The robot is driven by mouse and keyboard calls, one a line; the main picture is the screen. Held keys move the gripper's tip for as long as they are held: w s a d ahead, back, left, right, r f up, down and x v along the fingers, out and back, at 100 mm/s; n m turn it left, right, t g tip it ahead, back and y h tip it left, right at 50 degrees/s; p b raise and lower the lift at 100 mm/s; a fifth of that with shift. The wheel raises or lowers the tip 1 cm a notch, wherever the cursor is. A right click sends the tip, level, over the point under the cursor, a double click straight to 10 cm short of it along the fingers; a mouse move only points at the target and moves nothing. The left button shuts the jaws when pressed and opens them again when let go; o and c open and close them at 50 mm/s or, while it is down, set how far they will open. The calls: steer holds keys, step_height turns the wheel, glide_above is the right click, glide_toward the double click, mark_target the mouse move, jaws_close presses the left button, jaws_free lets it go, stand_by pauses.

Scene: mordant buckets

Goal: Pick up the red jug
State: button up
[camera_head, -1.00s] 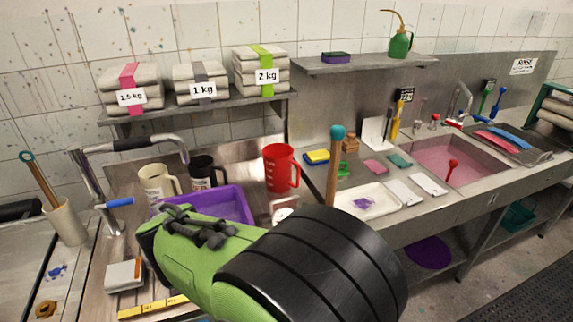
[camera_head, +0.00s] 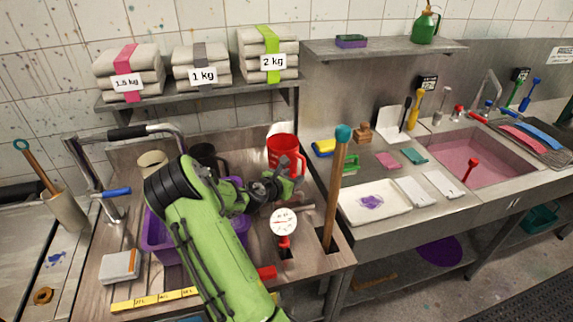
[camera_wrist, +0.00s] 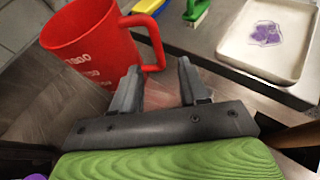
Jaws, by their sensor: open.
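The red jug (camera_head: 283,155) stands upright on the wooden counter below the shelf, in the head view. Its handle is on the right side, and its lower part is partly hidden by my gripper. In the wrist view the red jug (camera_wrist: 88,38) is at upper left, with its handle pointing right toward the fingers. My gripper (camera_head: 288,185) is in front of the jug, close to its lower right side. In the wrist view my gripper (camera_wrist: 160,88) is open, with nothing between its fingers. The handle's lower end lies just beyond the left finger; I cannot tell whether they touch.
A purple tub (camera_head: 160,240) sits behind my arm, with a cream jug (camera_head: 152,163) and a black jug (camera_head: 207,157) behind it. A white tray (camera_head: 375,215) lies further right.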

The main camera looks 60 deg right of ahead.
mark_target(302, 170)
steer(key=x, duration=0.7)
steer(key=shift+w+d, duration=0.25)
steer(key=shift+a+r, duration=0.1)
steer(key=shift+a, duration=0.05)
steer(key=shift+c, duration=0.8)
jaws_close()
steer(key=shift+r, duration=0.1)
